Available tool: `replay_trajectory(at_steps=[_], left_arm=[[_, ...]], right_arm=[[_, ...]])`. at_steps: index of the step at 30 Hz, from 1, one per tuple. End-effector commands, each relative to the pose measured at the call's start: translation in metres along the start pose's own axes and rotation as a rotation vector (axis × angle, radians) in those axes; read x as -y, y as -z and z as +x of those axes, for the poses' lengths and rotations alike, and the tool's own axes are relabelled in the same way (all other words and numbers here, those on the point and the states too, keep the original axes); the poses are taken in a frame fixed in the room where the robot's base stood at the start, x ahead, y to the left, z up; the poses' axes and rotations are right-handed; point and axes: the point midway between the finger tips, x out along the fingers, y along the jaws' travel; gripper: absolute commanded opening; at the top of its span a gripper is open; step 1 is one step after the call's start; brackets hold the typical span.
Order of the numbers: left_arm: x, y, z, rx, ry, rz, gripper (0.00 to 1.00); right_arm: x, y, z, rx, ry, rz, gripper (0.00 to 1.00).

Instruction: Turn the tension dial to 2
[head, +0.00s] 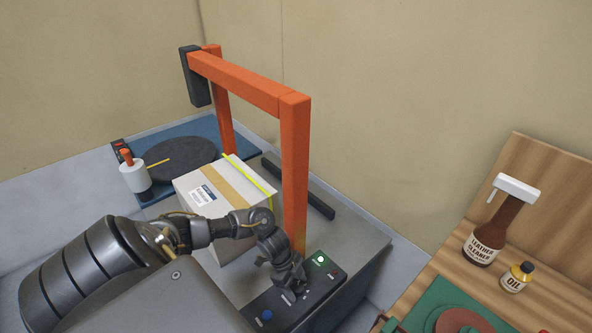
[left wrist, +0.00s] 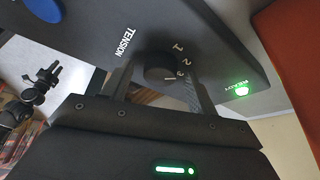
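The black tension dial (left wrist: 158,68) sits on the dark control panel (left wrist: 100,25) beside the word TENSION. The numbers 1, 2 and 3 curve along its right side in the left wrist view. A white mark on the dial appears to point near the 3. My left gripper (left wrist: 160,82) has one finger on each side of the dial, apart, with small gaps seeming to show. In the head view my left gripper (head: 287,274) is over the panel (head: 295,306) and hides the dial.
A green READY light (head: 320,259) and a blue button (head: 266,314) are on the panel. An orange strapping arch (head: 295,170) rises close behind my gripper. A taped box (head: 245,190) stands under it. Bottles (head: 484,243) stand on the wooden bench at right.

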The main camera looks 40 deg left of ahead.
Motion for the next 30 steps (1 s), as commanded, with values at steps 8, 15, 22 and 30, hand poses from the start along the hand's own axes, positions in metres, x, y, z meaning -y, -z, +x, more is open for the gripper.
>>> replay_trajectory(at_steps=[8, 15, 22, 30], left_arm=[[0.000, 0.000, -0.002, -0.001, 0.000, 0.000, 0.58], [0.001, -0.001, -0.037, 0.001, 0.004, 0.003, 0.58], [0.001, -0.001, -0.081, 0.001, 0.003, 0.003, 0.58], [0.000, -0.001, -0.107, 0.001, 0.000, 0.001, 0.58]], right_arm=[[0.000, 0.000, 0.000, 0.000, 0.000, 0.000, 0.36], [0.000, 0.000, -0.001, 0.000, 0.000, 0.000, 0.36], [0.000, 0.000, 0.000, 0.000, 0.000, 0.000, 0.36], [0.000, 0.000, 0.001, 0.000, 0.000, 0.000, 0.36]])
